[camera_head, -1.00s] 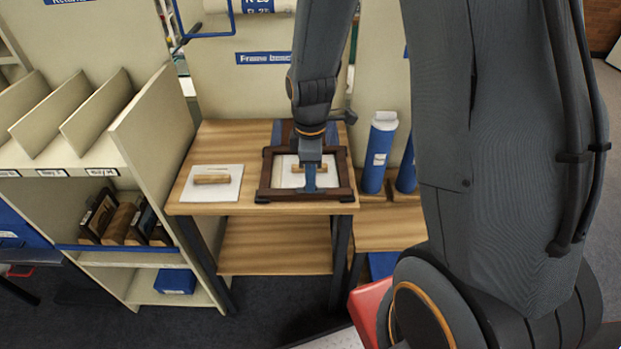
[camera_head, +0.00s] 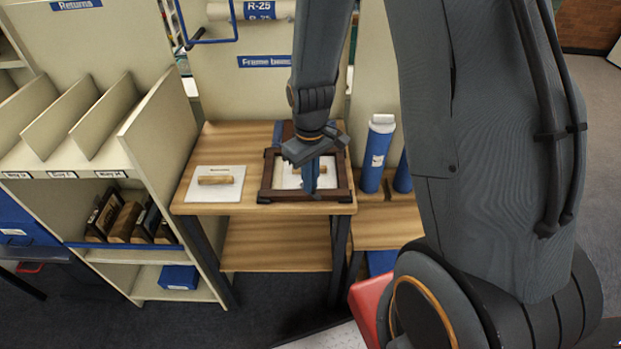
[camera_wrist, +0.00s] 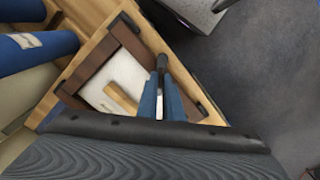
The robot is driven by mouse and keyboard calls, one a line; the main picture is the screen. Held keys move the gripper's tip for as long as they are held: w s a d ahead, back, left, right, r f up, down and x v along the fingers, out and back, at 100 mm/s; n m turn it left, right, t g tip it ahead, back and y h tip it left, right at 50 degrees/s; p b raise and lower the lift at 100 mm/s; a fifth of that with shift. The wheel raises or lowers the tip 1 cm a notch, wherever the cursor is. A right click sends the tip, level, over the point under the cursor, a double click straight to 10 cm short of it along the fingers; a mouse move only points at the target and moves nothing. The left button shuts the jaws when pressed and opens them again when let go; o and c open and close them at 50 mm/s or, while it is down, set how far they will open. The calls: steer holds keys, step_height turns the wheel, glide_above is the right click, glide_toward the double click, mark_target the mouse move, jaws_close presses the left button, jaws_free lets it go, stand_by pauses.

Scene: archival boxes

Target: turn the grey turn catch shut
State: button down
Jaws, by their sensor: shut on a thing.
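A dark brown wooden frame (camera_head: 267,176) lies flat on the small wooden table, with a white panel and a light wooden bar inside it. It also fills the middle of the wrist view (camera_wrist: 133,42). My gripper (camera_head: 309,190) points down at the near side of the frame. In the wrist view its blue fingers (camera_wrist: 161,78) are close together at the frame's near rail, with a small grey piece between their tips. This piece appears to be the grey turn catch (camera_wrist: 161,63), mostly hidden by the fingers; its exact angle cannot be told.
A white board with a wooden bar (camera_head: 215,183) lies left of the frame. Blue tubes (camera_head: 377,152) stand to the right. A cream shelf unit (camera_head: 160,130) with dividers stands at the left. A bare table strip (camera_head: 250,140) lies behind the board.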

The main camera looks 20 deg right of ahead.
steer(key=m+p, duration=0.1)
steer(key=m, duration=0.3)
steer(key=shift+m, duration=0.3)
steer(key=shift+m+p, duration=0.35)
steer(key=shift+m, duration=1.45)
steer(key=c, duration=1.9)
jaws_free()
steer(key=shift+r+b, duration=0.8)
steer(key=shift+r, duration=3.15)
